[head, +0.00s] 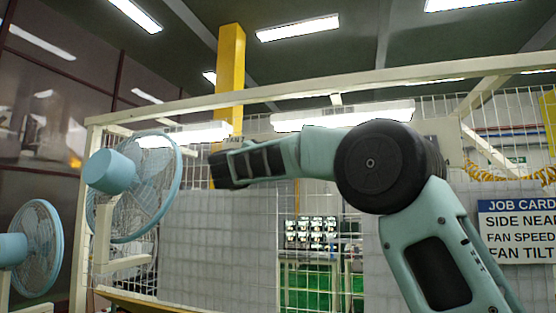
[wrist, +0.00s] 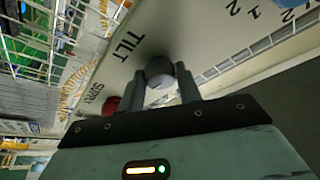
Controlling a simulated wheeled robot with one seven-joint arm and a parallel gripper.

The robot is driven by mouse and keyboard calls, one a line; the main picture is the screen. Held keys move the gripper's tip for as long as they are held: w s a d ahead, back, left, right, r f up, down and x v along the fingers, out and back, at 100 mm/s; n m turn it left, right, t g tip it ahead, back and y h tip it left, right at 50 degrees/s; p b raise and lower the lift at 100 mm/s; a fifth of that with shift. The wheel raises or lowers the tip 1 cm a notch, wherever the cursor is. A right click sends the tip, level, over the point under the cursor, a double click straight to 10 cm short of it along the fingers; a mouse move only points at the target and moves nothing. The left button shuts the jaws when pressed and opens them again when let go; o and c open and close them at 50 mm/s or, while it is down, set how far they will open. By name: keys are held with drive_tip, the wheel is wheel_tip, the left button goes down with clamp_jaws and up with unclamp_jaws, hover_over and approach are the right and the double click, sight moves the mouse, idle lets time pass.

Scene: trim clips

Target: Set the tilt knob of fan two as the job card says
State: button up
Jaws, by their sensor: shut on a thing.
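In the wrist view my gripper (wrist: 163,88) has its two fingers on either side of a grey round knob (wrist: 158,73), shut on it. The knob sits on a pale panel (wrist: 205,30) beside the printed word TILT. In the head view the dark end of my arm is in front of a mesh fence, and the knob is hidden there. The job card (head: 517,231) hangs at the right edge. Its lines begin SIDE NEAR, FAN SPEED and FAN TILT; the values are cut off. Numbers show on the panel's upper right, but the knob's setting cannot be read.
A red knob (wrist: 111,105) is close to the left finger in the wrist view. Two blue fans, a larger one (head: 158,180) and a smaller one (head: 42,240), stand at the left in the head view. The mesh fence has a cream frame (head: 260,95).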

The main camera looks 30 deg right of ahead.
drive_tip(key=shift+m+g, duration=0.4)
drive_tip(key=shift+m, duration=0.8)
drive_tip(key=o, duration=1)
drive_tip(key=shift+c, duration=0.2)
drive_tip(key=shift+a, duration=0.1)
drive_tip(key=b+v, duration=0.7)
drive_tip(key=v, duration=1)
drive_tip(key=shift+a+r, duration=0.15)
drive_tip(key=shift+a, duration=0.1)
drive_tip(key=shift+w, duration=0.1)
